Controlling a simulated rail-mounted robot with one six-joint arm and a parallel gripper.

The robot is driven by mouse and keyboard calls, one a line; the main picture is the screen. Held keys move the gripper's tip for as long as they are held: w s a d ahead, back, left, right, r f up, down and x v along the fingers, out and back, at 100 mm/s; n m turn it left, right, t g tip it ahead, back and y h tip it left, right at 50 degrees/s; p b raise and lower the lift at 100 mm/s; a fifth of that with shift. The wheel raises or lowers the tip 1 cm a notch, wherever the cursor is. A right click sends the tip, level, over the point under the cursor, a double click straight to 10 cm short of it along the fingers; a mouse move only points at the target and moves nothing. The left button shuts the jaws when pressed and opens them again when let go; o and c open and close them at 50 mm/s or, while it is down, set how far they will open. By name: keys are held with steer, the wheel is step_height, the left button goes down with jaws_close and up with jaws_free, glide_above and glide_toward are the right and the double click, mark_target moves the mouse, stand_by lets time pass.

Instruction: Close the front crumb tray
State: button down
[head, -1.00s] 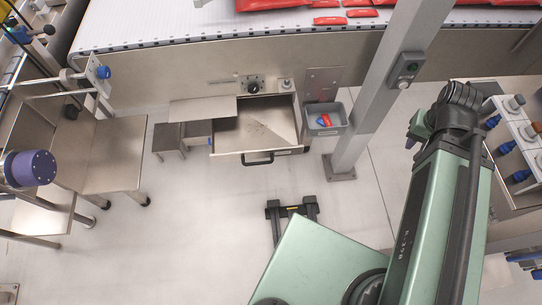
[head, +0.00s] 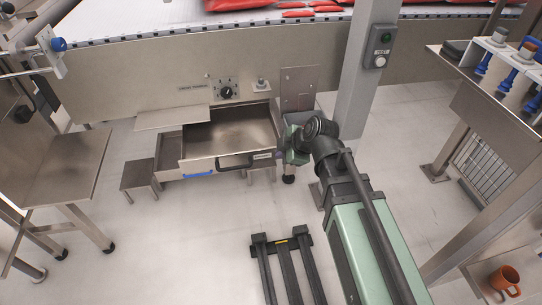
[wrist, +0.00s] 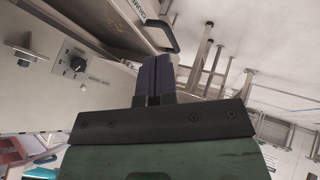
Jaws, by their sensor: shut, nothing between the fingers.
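The front crumb tray (head: 236,127) is a steel drawer under the conveyor, pulled open, with a black handle (head: 235,161) on its front. In the wrist view its lettered front (wrist: 122,14) and black handle (wrist: 163,37) lie just beyond the fingertips. My gripper (wrist: 154,60) has dark purple fingers, shut together with nothing between them. In the head view my wrist is at the tray's right front corner, and the fingers are mostly hidden there. I cannot tell whether they touch the tray.
A lower drawer with a blue handle (head: 198,174) is at the left, near a small steel stool (head: 139,175). A steel post (head: 358,90) with a button box (head: 379,44) stands right of my wrist. A black floor frame (head: 283,243) is in front. The floor at left centre is clear.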

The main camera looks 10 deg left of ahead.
mark_target(259, 156)
steer(key=w+a+f+b, duration=0.4)
steer(key=f, duration=0.1)
steer(key=w+a+f+b, duration=0.1)
steer(key=w+f+b, duration=0.1)
steer(key=b, duration=0.1)
steer(key=shift+w+a+f, duration=0.1)
steer(key=shift+a+f, duration=0.2)
steer(key=shift+a, duration=0.1)
steer(key=shift+w+a, duration=0.1)
steer(key=shift+w, duration=0.25)
steer(key=w+a, duration=0.1)
steer(key=w, duration=0.3)
steer(key=w+a, duration=0.2)
steer(key=w, duration=0.3)
steer(key=w+a, duration=0.1)
steer(key=w, duration=0.4)
steer(key=shift+a, duration=0.25)
steer(key=shift+s, duration=0.15)
